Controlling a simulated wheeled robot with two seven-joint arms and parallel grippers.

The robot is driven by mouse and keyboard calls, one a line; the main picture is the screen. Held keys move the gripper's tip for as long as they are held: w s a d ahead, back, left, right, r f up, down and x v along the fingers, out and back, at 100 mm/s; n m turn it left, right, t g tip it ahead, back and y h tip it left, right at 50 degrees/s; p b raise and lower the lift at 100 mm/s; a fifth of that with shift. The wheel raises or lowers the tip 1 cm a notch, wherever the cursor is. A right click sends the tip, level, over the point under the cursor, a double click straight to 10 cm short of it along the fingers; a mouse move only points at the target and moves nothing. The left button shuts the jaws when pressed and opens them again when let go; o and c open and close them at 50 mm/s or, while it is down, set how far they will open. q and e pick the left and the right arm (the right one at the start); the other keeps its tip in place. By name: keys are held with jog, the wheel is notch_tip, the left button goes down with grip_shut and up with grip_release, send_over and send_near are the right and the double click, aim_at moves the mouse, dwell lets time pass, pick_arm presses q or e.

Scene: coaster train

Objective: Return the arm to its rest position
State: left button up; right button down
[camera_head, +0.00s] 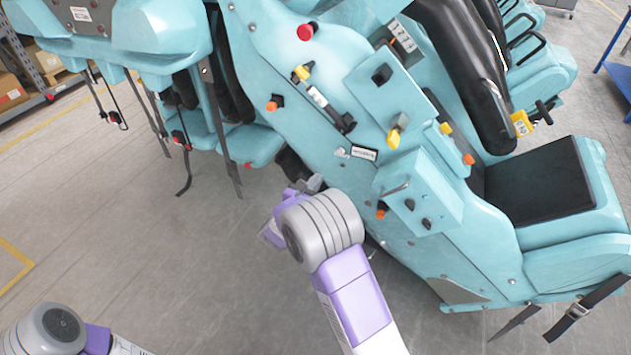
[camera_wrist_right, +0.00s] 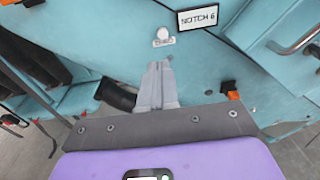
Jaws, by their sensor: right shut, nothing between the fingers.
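My right arm reaches up from the bottom of the head view to the side of the light blue coaster train (camera_head: 300,75). My right gripper (camera_head: 313,183) is shut and empty, close to the train's side panel. In the right wrist view the closed grey fingers (camera_wrist_right: 160,68) point at a small white round part (camera_wrist_right: 165,35) on the panel. Whether the fingertips touch the panel, I cannot tell. A plate (camera_wrist_right: 204,17) reading "NOTCH 6" is at the upper right. Only a part of my left arm shows at the lower left of the head view; its gripper is out of view.
A blue box (camera_head: 415,190) with a handle juts from the train just right of my right gripper. Black straps (camera_head: 187,165) hang from the train at the left. A black-cushioned seat (camera_head: 535,180) is at the right. The grey floor (camera_head: 110,220) at the left is clear.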

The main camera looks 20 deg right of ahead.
dwell(0.7)
jog(key=s+f+m+g+y, duration=0.3)
jog(key=s+f+g, duration=0.2)
jog(key=s+f, duration=0.45)
jog(key=s+f+m+g+y, duration=0.35)
jog(key=s+f, duration=0.25)
jog(key=f, duration=0.6)
jog(key=s+a+f+m+g+y, duration=0.1)
jog(key=s+a+f+m+y, duration=0.3)
jog(key=s+a+m, duration=0.4)
jog(key=s+a+f+m+y, duration=0.4)
jog(key=s+a+m+y, duration=0.3)
jog(key=a+m, duration=0.3)
jog(key=s+m, duration=0.1)
jog(key=m, duration=0.3)
jog(key=shift+s+a+f+g+p, duration=0.2)
jog(key=shift+a+f+g+p, duration=0.1)
jog(key=shift+a+g, duration=0.1)
